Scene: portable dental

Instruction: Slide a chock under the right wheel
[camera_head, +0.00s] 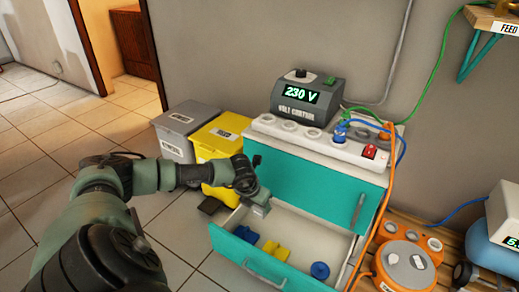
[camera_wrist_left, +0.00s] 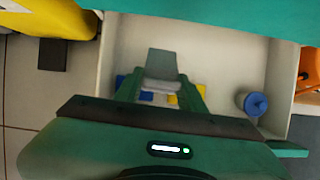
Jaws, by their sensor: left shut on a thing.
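My left gripper (camera_head: 260,201) hangs over the open drawer of the teal cabinet. It is shut on a grey wedge-like piece (camera_wrist_left: 162,66), which shows between its two green fingers in the left wrist view; I cannot tell for sure that this is a chock. A dark flat block (camera_head: 210,205) lies on the floor left of the drawer and also shows in the left wrist view (camera_wrist_left: 52,54). A dark round part like a wheel (camera_head: 462,273) shows at the lower right, partly cut off. My right gripper is out of view.
The open drawer (camera_head: 281,270) holds blue and yellow pieces (camera_head: 276,250) and a round blue piece (camera_head: 320,270). A yellow bin (camera_head: 222,133) and a grey bin (camera_head: 180,124) stand to its left. An orange unit (camera_head: 405,264) and cables are on the right. Tiled floor at left is clear.

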